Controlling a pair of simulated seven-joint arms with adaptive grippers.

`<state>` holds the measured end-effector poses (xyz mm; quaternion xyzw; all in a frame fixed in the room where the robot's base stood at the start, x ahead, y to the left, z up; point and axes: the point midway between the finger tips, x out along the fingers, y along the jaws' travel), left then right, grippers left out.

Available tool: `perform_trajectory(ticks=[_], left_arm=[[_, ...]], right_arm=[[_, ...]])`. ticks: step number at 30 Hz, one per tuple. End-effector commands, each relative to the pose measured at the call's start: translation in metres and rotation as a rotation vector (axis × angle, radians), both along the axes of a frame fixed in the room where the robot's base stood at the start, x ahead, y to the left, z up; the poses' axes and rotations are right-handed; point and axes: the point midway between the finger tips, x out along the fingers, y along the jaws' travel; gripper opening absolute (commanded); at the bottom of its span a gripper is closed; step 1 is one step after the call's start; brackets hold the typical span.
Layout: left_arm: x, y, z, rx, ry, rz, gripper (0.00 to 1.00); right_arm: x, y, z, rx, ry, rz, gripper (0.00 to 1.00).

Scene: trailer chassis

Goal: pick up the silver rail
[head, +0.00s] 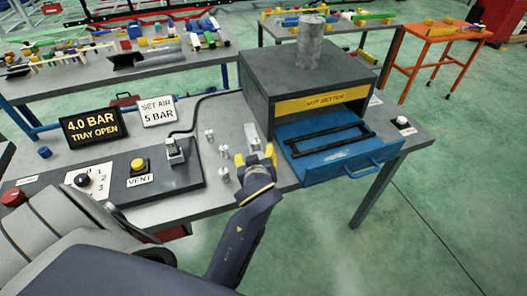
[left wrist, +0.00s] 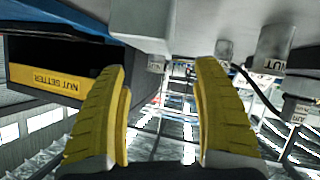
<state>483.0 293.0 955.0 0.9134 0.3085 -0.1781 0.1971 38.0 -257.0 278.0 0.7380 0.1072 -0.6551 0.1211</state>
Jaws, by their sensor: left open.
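The silver rail (head: 252,133) appears to be the small pale metal piece on the grey bench, just left of the nut setter box. In the left wrist view, which is upside down, a grey metal block (left wrist: 140,22) at the top edge looks like the same piece. My left gripper (head: 256,157) is on the near side of it, with its yellow fingers apart. The left wrist view shows the open fingers (left wrist: 162,68) with nothing between them. Whether a fingertip touches the rail cannot be told. My right gripper is out of view.
The dark nut setter box (head: 277,82) with its open blue drawer (head: 330,158) stands close on the right. Several small metal pieces (head: 223,150) stand left of the gripper. A control panel (head: 130,192) and black sign (head: 95,128) are further left.

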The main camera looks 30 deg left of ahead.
Motion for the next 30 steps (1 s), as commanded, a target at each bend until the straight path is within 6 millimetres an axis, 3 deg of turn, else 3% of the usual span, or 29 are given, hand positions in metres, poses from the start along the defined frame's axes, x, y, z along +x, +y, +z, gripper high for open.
perform_trajectory(ticks=[21,30], left_arm=[[0.048,0.032,-0.029,0.003,0.002,0.0,0.67],[0.054,0.036,-0.033,-0.001,0.001,0.001,0.67]], right_arm=[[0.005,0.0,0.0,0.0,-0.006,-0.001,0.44],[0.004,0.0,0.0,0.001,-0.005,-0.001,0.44]])
